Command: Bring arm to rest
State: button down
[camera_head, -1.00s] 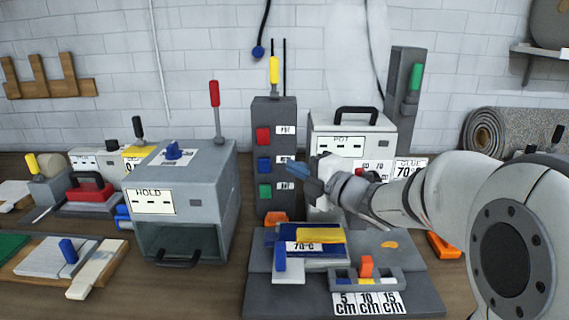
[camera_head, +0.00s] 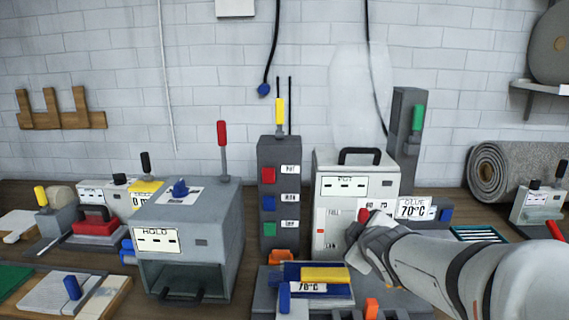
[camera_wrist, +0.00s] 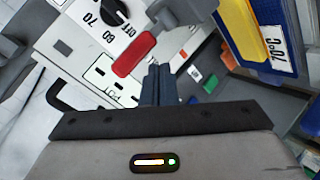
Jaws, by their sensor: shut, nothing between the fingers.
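My gripper (camera_wrist: 158,80) shows in the wrist view with its dark blue fingers together and nothing between them. The fingers point at the face of the white box labelled POT (camera_wrist: 103,75). A red lever handle (camera_wrist: 133,56) lies just left of the fingertips; whether they touch cannot be told. In the head view my arm reaches in from the right and its end is in front of the white POT box (camera_head: 345,184). The fingers are hidden there, and the red handle (camera_head: 363,215) shows just above my wrist.
A grey column with coloured buttons (camera_head: 280,175) stands left of the POT box, and the HOLD box (camera_head: 215,235) further left. A blue and yellow press (camera_head: 330,293) lies low in front. A rolled rug (camera_head: 530,165) is at the back right.

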jog(key=s+f+m+g+p, duration=0.1)
jog(key=s+f+m+g, duration=0.2)
jog(key=s, duration=0.7)
jog(key=s+a+f+m+g+p, duration=0.1)
jog(key=s+f+m+g, duration=0.3)
jog(key=s+m+g, duration=0.3)
jog(key=s, duration=0.4)
jog(key=shift+s+m, duration=0.25)
jog(key=shift+m, duration=0.15)
jog(key=shift+a, duration=0.1)
